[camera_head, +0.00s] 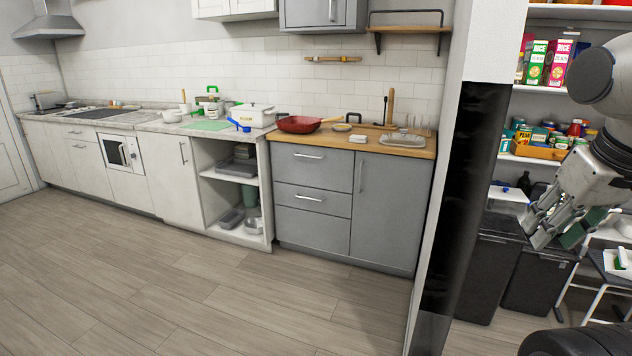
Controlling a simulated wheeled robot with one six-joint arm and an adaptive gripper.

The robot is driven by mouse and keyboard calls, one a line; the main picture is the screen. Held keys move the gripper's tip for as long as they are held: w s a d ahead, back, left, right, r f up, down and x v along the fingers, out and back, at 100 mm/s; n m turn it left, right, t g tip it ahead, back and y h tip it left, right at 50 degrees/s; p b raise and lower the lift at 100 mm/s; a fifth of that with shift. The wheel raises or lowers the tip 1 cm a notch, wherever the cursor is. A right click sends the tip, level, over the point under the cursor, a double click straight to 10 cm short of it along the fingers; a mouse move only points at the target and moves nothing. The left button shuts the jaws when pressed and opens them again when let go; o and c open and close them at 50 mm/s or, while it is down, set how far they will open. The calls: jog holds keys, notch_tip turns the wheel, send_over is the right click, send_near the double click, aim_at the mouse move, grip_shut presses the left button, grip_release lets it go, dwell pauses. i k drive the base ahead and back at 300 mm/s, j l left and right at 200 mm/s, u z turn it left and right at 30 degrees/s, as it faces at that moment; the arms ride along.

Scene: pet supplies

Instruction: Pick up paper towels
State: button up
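I cannot make out paper towels for certain in this view. My gripper (550,232) hangs at the right, pointing down and left, in front of the dark bins and pantry shelves. A dark green patch shows at its fingers, and I cannot tell whether it is part of the gripper or something behind or in it. The gap between the fingertips is not clear.
A dark pillar (467,200) and white wall end divide the kitchen from the pantry. A wooden-topped grey cabinet (345,200) carries a red pan (298,124). Dark bins (490,270) stand below the pantry shelves. A stool (598,270) is at far right. The wooden floor is clear.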

aim_at(354, 138)
jog(key=i+j+u, duration=0.1)
jog(key=i+u, duration=0.8)
jog(key=i, duration=0.15)
jog(key=i+z, duration=0.1)
jog(key=i, duration=0.95)
jog(key=i+z, duration=0.75)
jog(key=i+j+z, duration=0.15)
jog(key=z, duration=0.2)
jog(key=i+z, duration=0.45)
jog(key=i, duration=0.4)
